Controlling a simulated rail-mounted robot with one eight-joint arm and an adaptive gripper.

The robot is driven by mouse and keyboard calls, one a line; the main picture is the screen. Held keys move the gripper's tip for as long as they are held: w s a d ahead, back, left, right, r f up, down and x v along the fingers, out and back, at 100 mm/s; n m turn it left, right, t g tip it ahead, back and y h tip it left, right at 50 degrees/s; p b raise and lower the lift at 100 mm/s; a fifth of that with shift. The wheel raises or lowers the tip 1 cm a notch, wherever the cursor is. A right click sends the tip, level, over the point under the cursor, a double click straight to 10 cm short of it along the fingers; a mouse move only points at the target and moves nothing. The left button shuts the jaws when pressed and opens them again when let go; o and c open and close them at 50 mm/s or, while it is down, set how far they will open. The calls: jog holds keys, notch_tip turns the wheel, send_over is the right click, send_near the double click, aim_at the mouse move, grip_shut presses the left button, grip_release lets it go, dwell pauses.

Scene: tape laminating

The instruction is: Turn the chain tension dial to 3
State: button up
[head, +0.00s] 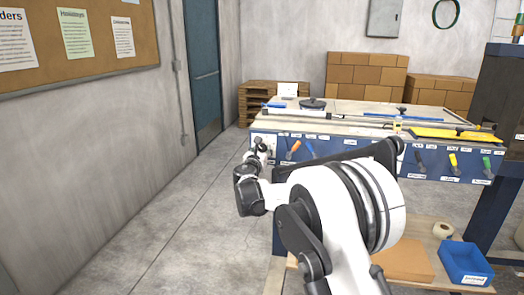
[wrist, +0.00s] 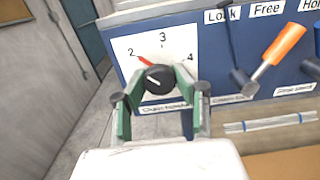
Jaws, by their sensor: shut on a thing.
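The chain tension dial is a round black knob (wrist: 159,78) on a white plate (wrist: 183,44) marked 2, 3 and 4, fixed to the blue front panel. Its red pointer (wrist: 145,60) points up and left, near the 2. My gripper (wrist: 160,88) is shut on the knob, with green-padded fingers on its left and right sides. The lower label on the plate is partly hidden by the gripper. In the head view my gripper (head: 259,150) is at the left end of the bench front, where the dial is too small to read.
An orange-handled lever (wrist: 283,45) and a dark lever (wrist: 236,60) are just right of the dial, under Lock and Free labels. Farther right are yellow (head: 453,160) and green (head: 487,164) levers. A blue bin (head: 464,263) sits on the lower shelf. The floor to the left is clear.

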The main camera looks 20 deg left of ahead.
jog(key=shift+m, duration=0.3)
jog(key=m+b, duration=0.2)
jog(key=m, duration=0.2)
jog(key=shift+f+m, duration=0.1)
jog(key=shift+m, duration=0.3)
jog(key=m+b, duration=0.1)
jog(key=m, duration=0.5)
jog(key=shift+a+b, duration=0.1)
jog(key=shift+b, duration=0.25)
jog(key=shift+m, duration=0.3)
jog(key=o, duration=1.2)
jog(key=shift+s, duration=0.1)
jog(key=s, duration=0.4)
jog(key=s+d, duration=0.1)
jog(key=s, duration=0.6)
jog(key=shift+s+d, duration=0.4)
